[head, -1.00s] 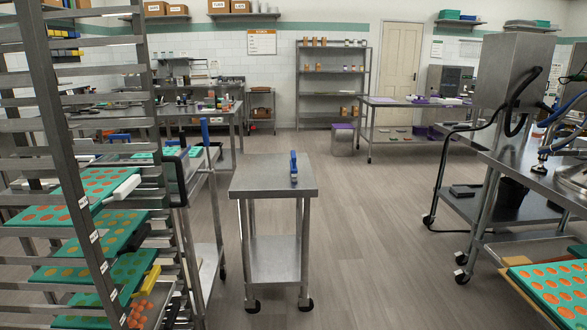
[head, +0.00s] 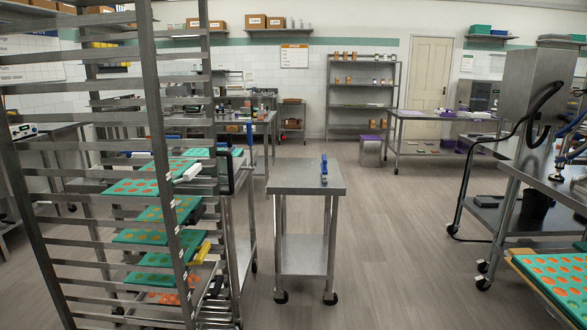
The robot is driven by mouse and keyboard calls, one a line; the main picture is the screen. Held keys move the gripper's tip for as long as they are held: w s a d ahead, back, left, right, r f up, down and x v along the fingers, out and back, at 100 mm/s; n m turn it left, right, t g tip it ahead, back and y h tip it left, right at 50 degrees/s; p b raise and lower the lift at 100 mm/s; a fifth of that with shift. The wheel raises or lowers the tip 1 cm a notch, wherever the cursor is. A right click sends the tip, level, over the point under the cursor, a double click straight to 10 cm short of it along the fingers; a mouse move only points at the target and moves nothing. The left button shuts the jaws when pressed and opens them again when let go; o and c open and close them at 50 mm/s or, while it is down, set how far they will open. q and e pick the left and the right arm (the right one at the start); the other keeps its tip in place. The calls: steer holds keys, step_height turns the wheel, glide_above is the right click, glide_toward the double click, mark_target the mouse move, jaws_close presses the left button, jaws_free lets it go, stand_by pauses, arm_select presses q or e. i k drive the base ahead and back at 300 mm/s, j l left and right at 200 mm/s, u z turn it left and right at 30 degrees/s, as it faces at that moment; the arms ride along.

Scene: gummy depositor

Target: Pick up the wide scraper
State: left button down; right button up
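A small blue-handled tool (head: 324,168) is on the top of the small steel table (head: 290,177), near its right side. It has a short pale or metal part at its lower end. It looks like a scraper, but it is too small to tell whether it is the wide one. Nothing touches it except the table top. Neither of my grippers shows in the head view.
A tall rack (head: 168,125) with green trays (head: 140,236) stands close on the left. A steel machine (head: 528,90) and its bench (head: 560,188) are at the right, with a green tray (head: 560,285) in front. Floor (head: 400,240) is clear between the small table and the bench.

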mark_target(324, 170)
steer(key=i+u, duration=0.1)
steer(key=u, duration=0.35)
steer(key=i+l+u, duration=0.1)
steer(key=u, duration=0.3)
steer(key=i+l, duration=0.8)
steer(key=l, duration=0.25)
steer(key=i+l, duration=0.35)
steer(key=l, duration=0.15)
steer(key=i+l, duration=0.4)
steer(key=l, duration=0.15)
